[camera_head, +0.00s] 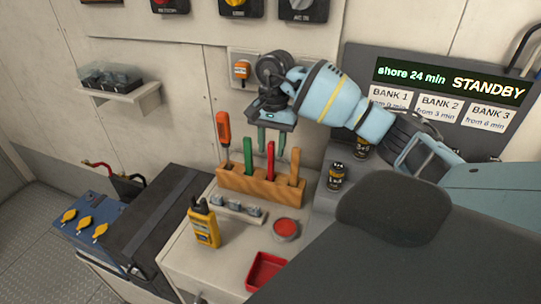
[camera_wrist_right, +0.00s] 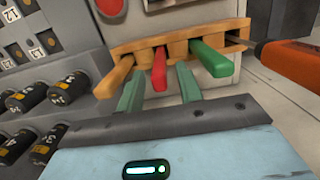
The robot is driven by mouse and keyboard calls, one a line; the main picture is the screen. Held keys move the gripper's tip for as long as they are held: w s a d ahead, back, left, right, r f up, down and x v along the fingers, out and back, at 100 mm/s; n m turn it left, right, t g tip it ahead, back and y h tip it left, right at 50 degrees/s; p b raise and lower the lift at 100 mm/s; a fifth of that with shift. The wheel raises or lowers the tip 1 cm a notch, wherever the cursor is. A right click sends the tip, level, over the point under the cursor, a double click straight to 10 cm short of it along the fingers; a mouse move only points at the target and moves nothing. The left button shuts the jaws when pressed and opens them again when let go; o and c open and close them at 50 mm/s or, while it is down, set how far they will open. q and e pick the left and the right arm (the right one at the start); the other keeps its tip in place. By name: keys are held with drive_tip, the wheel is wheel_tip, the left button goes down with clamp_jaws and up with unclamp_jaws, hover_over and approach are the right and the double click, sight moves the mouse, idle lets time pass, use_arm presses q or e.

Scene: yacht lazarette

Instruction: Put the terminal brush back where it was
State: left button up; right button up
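A wooden rack (camera_head: 262,190) on the bench holds several upright tools, their lower ends hidden. They are an orange-handled tool (camera_head: 223,130), a green handle (camera_head: 248,154), a red handle (camera_head: 270,158) and a wooden handle (camera_head: 294,165). I cannot tell which one is the terminal brush. My right gripper (camera_head: 272,152) is open just above the rack, fingers pointing down, nothing visibly held. In the right wrist view, the red handle (camera_wrist_right: 159,72) shows between the parted fingertips (camera_wrist_right: 158,72); I cannot tell whether they touch it. My left gripper is not in view.
A yellow meter (camera_head: 204,228), a red button (camera_head: 286,229) and a red tray (camera_head: 266,270) occupy the bench in front of the rack. Black cylinders (camera_head: 337,177) stand to the right. A small wall shelf (camera_head: 120,98) and blue box (camera_head: 90,222) are at left.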

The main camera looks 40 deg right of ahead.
wheel_tip(320, 180, up, 8)
drive_tip(key=shift+w+d, duration=0.2)
drive_tip(key=shift+d, duration=0.25)
